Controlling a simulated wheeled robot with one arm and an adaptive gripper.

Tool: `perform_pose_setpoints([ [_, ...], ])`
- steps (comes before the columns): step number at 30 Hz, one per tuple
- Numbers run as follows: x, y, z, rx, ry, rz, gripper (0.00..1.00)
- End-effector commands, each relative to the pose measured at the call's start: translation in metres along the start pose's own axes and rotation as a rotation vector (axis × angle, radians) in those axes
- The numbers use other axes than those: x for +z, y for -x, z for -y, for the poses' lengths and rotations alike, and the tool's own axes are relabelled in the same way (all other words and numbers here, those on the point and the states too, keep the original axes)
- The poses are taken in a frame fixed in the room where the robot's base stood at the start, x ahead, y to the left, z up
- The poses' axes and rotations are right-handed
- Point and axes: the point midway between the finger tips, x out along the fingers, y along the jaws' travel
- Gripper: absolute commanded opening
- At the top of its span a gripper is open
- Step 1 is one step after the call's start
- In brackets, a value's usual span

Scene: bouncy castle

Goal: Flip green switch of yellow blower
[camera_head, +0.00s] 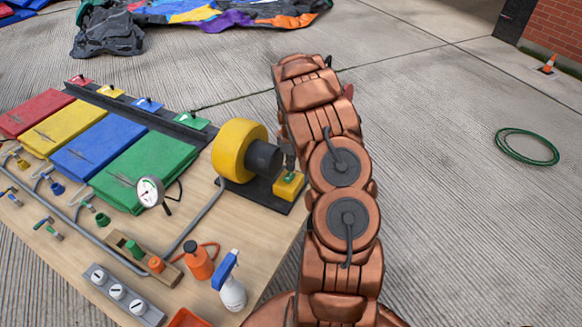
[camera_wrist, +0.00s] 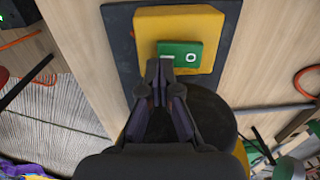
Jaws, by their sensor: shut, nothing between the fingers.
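The yellow blower (camera_head: 232,148) with its dark cylindrical motor stands on a black base plate (camera_head: 248,189) at the table's right end. A yellow switch box (camera_head: 287,191) sits on that plate, right of the motor. In the wrist view the box (camera_wrist: 176,22) carries a green rocker switch (camera_wrist: 190,48) with a white O on its right part and a white mark at left. My gripper (camera_wrist: 160,66) is shut and empty, its fingertips at the switch's lower left edge, partly covering it. I cannot tell whether they touch. In the head view my gripper (camera_head: 289,163) is partly hidden by my arm.
Red, yellow, blue and green folded pads (camera_head: 145,170) lie left of the blower. A gauge (camera_head: 150,191), an orange bottle (camera_head: 198,262) and a spray bottle (camera_head: 231,285) stand nearer. A green hose (camera_head: 527,147) lies on open concrete at right.

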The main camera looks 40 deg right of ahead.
Motion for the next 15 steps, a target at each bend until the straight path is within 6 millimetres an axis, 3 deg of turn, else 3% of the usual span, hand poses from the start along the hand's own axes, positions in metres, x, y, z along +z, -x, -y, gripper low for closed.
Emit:
perform_pose_setpoints([
  [15,-0.0007,0.0095,-0.0007,0.001,0.002,0.0,0.0],
])
